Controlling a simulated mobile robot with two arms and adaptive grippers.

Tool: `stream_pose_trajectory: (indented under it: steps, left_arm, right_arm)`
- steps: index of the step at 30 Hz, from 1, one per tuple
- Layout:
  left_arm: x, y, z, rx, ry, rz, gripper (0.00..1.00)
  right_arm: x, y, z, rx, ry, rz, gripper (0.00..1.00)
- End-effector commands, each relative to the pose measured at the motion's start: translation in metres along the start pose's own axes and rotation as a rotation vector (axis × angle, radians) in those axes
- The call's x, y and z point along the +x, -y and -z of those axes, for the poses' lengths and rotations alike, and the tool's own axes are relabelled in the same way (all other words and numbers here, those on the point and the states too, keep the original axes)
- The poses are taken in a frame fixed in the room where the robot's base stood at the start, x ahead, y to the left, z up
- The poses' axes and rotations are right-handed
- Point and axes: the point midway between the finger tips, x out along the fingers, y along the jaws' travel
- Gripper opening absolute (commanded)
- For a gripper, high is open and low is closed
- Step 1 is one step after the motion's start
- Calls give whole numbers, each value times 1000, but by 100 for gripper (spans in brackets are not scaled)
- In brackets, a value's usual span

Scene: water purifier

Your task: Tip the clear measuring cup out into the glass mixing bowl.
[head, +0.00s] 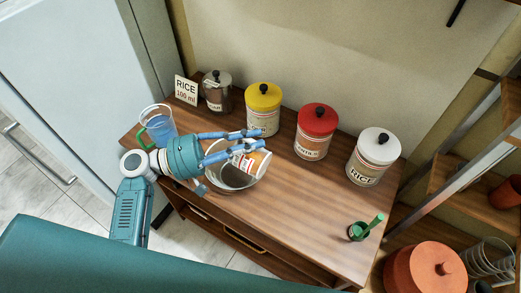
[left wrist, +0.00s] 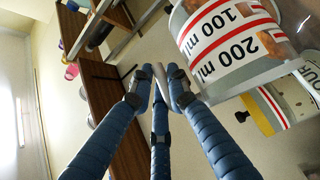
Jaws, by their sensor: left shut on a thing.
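The clear measuring cup (head: 250,162) has a white label with red bands. It is tilted above the glass mixing bowl (head: 236,186), at the bowl's upper right. Its label, reading 100 ml and 200 ml, shows large in the left wrist view (left wrist: 225,42), with orange-brown stuff behind the clear wall. My left gripper (head: 252,142) is shut on the cup; its blue fingers also converge in the left wrist view (left wrist: 158,85). Which part they grip is hard to see. The bowl stands on the wooden table, partly hidden by the cup and gripper. My right gripper is out of view.
A blue jug (head: 160,126) and a RICE 100 ml sign (head: 186,90) stand at left. Along the back are a glass jar (head: 216,93) and yellow (head: 264,98), red (head: 316,122) and white-lidded (head: 378,147) canisters. A green-handled item (head: 360,231) is at right; the table's middle is clear.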

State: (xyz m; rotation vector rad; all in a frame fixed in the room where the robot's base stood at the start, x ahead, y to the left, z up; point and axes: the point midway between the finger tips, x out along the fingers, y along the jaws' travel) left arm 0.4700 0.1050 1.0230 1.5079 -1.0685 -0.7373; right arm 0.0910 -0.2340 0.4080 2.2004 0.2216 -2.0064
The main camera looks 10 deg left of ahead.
Motion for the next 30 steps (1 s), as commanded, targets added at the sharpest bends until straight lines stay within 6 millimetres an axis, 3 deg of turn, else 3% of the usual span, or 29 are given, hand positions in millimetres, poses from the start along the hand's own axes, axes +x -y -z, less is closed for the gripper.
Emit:
stream_pose_trajectory:
  steps: [1, 15, 30]
  left_arm:
    - [-4, 7, 2, -33, -11, -34, 0]
    - [-38, 7, 36, -307, -99, -313, 0]
    - [-72, 16, 66, -579, -185, -587, 0]
  right_arm:
    - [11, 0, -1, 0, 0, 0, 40]
    - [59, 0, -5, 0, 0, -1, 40]
    - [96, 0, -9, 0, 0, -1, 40]
